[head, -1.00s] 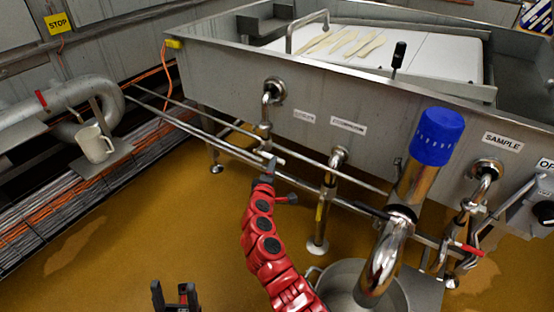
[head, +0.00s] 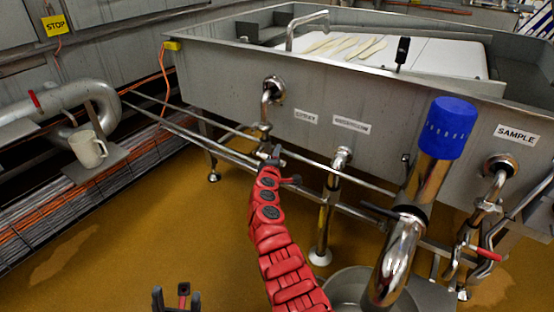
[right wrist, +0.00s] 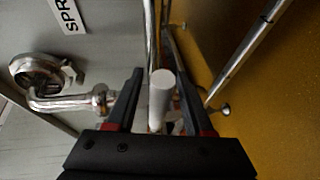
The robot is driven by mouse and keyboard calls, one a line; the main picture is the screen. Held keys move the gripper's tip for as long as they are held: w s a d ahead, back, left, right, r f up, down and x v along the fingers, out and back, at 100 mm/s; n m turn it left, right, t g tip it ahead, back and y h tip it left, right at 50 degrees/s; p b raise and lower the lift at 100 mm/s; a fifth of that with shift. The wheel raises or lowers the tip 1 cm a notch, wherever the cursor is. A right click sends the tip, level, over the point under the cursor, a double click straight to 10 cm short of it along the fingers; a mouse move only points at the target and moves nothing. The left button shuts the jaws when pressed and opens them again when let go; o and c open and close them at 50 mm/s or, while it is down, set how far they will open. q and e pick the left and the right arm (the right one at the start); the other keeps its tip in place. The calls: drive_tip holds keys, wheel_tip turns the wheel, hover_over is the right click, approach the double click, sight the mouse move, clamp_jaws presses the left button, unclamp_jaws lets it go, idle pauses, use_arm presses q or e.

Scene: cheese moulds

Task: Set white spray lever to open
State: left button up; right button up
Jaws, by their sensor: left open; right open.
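The white spray lever (right wrist: 160,98) shows in the right wrist view as a pale, rounded bar. It lies between the two fingers of my right gripper (right wrist: 159,78), which are open with gaps on both sides. In the head view my right gripper (head: 272,155) is at the spray pipe (head: 267,97), below the vat's outlet. There the lever is mostly hidden by the gripper and too small to read. My left gripper (head: 177,298) is open and empty at the bottom edge, over the floor.
The steel vat (head: 385,140) stands behind, with long horizontal rails in front. A blue-capped pipe (head: 447,128), a steel pot (head: 348,285) and a red-handled sample valve (head: 488,254) are on the right. A pale jug (head: 88,149) stands on a shelf at left. Floor between is clear.

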clamp_jaws()
idle(1.4)
